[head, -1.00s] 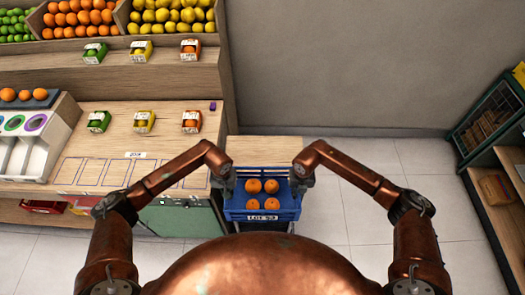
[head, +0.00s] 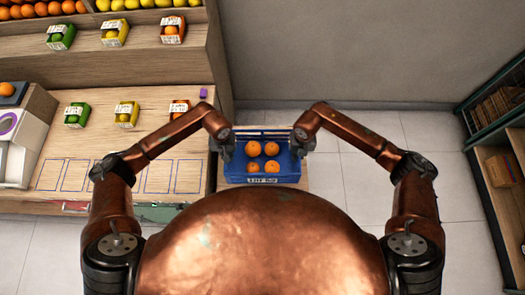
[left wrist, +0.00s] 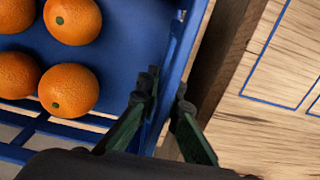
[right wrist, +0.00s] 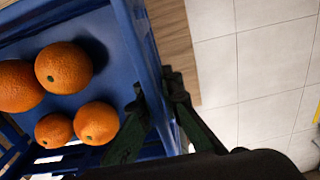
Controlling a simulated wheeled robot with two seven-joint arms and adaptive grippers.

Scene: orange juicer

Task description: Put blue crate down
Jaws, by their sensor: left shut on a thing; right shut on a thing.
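The blue crate (head: 236,170) holds several oranges (head: 271,149) and has a white label on its front side. It is between my two arms in the head view, over a low wooden surface (head: 304,178). I cannot tell whether its base touches that surface. My left gripper (head: 227,152) is shut on the crate's left side wall; the left wrist view shows the fingers (left wrist: 166,95) on both sides of the blue rim (left wrist: 178,60). My right gripper (head: 299,150) is shut on the right side wall; the right wrist view shows its fingers (right wrist: 158,90) astride the rim (right wrist: 140,45).
A wooden counter (head: 140,115) with small fruit boxes (head: 127,113) and blue-outlined rectangles stands close left of the crate. A grey wall (head: 350,50) is behind. Tiled floor (head: 375,160) is clear to the right, up to a shelf (head: 500,150).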

